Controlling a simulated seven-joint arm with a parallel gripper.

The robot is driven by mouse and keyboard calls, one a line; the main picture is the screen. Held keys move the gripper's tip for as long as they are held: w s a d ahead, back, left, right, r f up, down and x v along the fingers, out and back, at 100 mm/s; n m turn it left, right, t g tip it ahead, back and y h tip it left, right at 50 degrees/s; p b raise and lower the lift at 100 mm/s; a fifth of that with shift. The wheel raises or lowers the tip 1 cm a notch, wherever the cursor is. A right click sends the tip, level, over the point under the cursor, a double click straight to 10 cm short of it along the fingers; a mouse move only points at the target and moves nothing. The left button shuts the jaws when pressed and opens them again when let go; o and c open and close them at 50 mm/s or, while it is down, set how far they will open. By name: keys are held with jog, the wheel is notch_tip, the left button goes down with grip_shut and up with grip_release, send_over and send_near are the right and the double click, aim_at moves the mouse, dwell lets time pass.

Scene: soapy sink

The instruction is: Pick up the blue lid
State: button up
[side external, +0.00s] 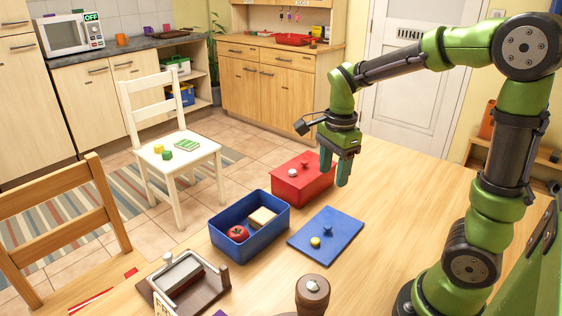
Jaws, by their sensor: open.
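The blue lid (318,250) is a flat rectangular panel lying on the wooden table, right of the open blue box. A dark blue star-shaped piece (327,230) and a small round yellow piece (315,242) sit on its top. My gripper (335,172) points down with its teal fingers apart and nothing visible between them. In the picture it is above the lid's far side, close to the red box. The exact height and distance to the lid cannot be told from this one view.
The blue box (218,219) holds a red tomato-like item and a bread-like block. A closed red box (300,188) with a pale knob stands behind the lid. A brown holder (218,281) and a wooden peg-like piece (312,291) stand at the front. Table right of the lid is clear.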

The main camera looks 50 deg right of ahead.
jog(key=m, duration=0.3)
send_near(328, 226)
notch_tip(328, 226, down, 9)
jog(key=shift+w+r, duration=0.15)
jog(key=shift+r, duration=0.05)
dwell(0.3)
jog(key=shift+c, duration=0.5)
grip_shut()
